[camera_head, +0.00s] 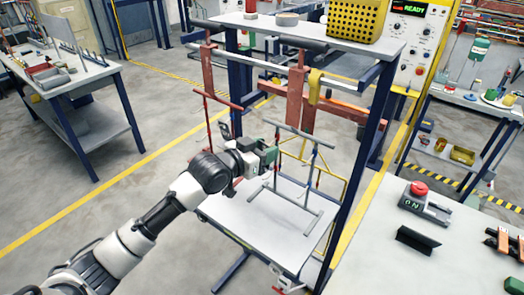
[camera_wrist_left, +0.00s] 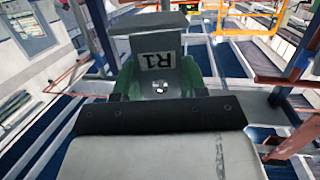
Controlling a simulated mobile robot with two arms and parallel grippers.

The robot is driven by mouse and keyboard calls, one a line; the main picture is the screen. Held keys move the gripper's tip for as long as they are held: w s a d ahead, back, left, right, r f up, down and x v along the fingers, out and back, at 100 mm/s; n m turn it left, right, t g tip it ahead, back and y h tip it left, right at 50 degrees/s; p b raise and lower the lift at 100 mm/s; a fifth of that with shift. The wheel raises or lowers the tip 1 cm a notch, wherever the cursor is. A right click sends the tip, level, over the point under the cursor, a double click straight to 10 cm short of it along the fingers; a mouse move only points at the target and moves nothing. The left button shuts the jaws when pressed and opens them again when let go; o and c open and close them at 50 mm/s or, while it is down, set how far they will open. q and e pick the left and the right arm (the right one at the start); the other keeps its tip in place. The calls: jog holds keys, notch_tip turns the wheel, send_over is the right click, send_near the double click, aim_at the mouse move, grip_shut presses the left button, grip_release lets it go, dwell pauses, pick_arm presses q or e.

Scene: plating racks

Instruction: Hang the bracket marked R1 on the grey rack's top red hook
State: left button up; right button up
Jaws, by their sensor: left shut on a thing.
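My left gripper (camera_head: 268,156) has green fingers and is shut on the bracket marked R1. In the left wrist view the grey bracket (camera_wrist_left: 158,64) sits between the green fingers (camera_wrist_left: 160,82), its R1 label showing upside down. In the head view the bracket is too small and covered to make out. The grey rack (camera_head: 300,133) stands on the white lower shelf (camera_head: 262,228), just right of the gripper. Small red and blue parts show on its uprights; which is the top red hook I cannot tell. My right gripper is not in view.
A red rack (camera_head: 222,98) stands behind and left of the gripper, a yellow frame (camera_head: 328,172) behind the grey rack. A blue post (camera_head: 352,180) rises on the right. The upper shelf (camera_head: 300,28) holds a yellow basket (camera_head: 356,18). The lower shelf's front is clear.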

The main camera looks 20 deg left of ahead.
pick_arm(q)
jog(key=shift+w+d+f, duration=0.1)
jog(key=shift+w, duration=0.1)
dwell(0.4)
jog(key=shift+w, duration=0.1)
jog(key=shift+w+d+f+b, duration=0.1)
jog(key=shift+w+f+b, duration=0.15)
jog(key=shift+w+b, duration=0.05)
jog(key=shift+w+d+f, duration=0.1)
jog(key=shift+w+f, duration=0.1)
jog(key=shift+f, duration=0.05)
dwell(0.4)
